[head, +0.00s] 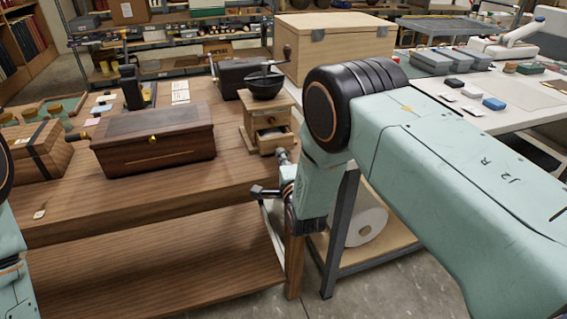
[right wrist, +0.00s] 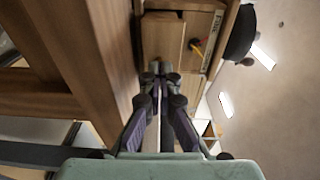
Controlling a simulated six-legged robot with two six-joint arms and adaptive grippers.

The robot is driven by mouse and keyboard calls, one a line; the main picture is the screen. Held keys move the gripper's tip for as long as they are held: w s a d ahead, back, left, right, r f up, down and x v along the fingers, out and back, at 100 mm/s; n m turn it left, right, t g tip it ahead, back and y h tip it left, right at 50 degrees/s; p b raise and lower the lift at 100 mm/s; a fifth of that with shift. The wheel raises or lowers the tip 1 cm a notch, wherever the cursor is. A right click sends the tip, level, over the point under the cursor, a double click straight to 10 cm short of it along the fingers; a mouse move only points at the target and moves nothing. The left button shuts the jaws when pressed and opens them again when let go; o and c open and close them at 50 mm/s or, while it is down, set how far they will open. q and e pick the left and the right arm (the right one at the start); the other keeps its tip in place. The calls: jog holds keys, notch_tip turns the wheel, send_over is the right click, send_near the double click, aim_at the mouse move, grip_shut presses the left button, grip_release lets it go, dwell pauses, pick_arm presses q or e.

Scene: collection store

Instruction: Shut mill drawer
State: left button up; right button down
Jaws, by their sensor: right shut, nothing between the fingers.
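The mill (head: 252,106) is a small wooden box with a black bowl and crank on top, near the right end of the wooden table. Its drawer (head: 275,142) is low on the side facing me and stands partly pulled out. In the right wrist view the drawer (right wrist: 163,40) is just beyond the fingertips. My right gripper (head: 281,155) is shut and empty, close in front of the drawer; its fingers meet in the right wrist view (right wrist: 157,68). I cannot tell whether the tips touch the drawer. My left gripper is out of view.
A dark wooden chest (head: 155,140) stands left of the mill, with a strapped box (head: 38,152) farther left. A dark box (head: 238,76) and a large pale crate (head: 332,45) are behind.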

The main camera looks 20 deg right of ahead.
aim_at(277, 147)
jog(key=w, duration=0.1)
jog(key=w+b, duration=0.1)
jog(key=w, duration=0.1)
jog(key=w+b, duration=0.1)
jog(key=shift+w+f, duration=0.25)
jog(key=shift+w, duration=0.15)
jog(key=shift+r+b, duration=0.3)
jog(key=shift+r, duration=0.1)
jog(key=shift+s, duration=0.1)
